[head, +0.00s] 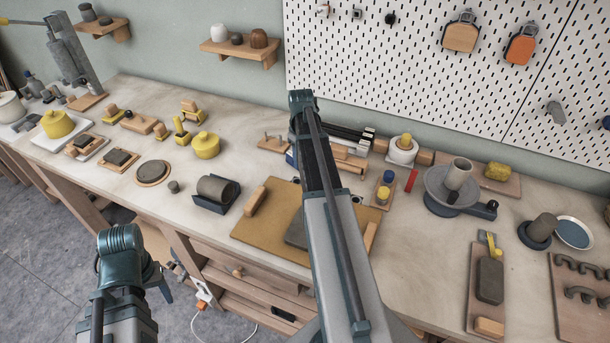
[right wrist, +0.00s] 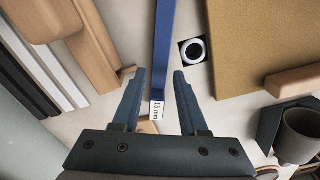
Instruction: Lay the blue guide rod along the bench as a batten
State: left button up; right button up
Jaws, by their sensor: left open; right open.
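The blue guide rod (right wrist: 163,45) shows in the right wrist view as a long straight bar, with a white label reading 15 mm at its near end. My right gripper (right wrist: 162,72) is open, its two fingers apart on either side of the rod near the labelled end. Neither finger visibly touches the rod. In the head view my right arm crosses in front of the bench and hides most of this spot. My left gripper (head: 166,290) is low at the left, in front of the bench edge, open and away from the rod; its fingers are partly hidden.
The bench (head: 140,190) carries a tan board (head: 250,235), a grey cylinder in a dark cradle (head: 216,192) and a potter's wheel (head: 450,190).

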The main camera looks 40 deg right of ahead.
notch_tip(320, 180, down, 2)
jog(key=shift+f+b, duration=0.25)
jog(key=shift+b, duration=0.5)
pick_arm(q)
notch_tip(320, 180, down, 2)
jog(key=shift+f, duration=0.2)
pick_arm(e)
jog(key=shift+r, duration=0.1)
grip_shut()
pick_arm(q)
jog(key=shift+r, duration=0.15)
pick_arm(e)
jog(key=shift+r, duration=0.1)
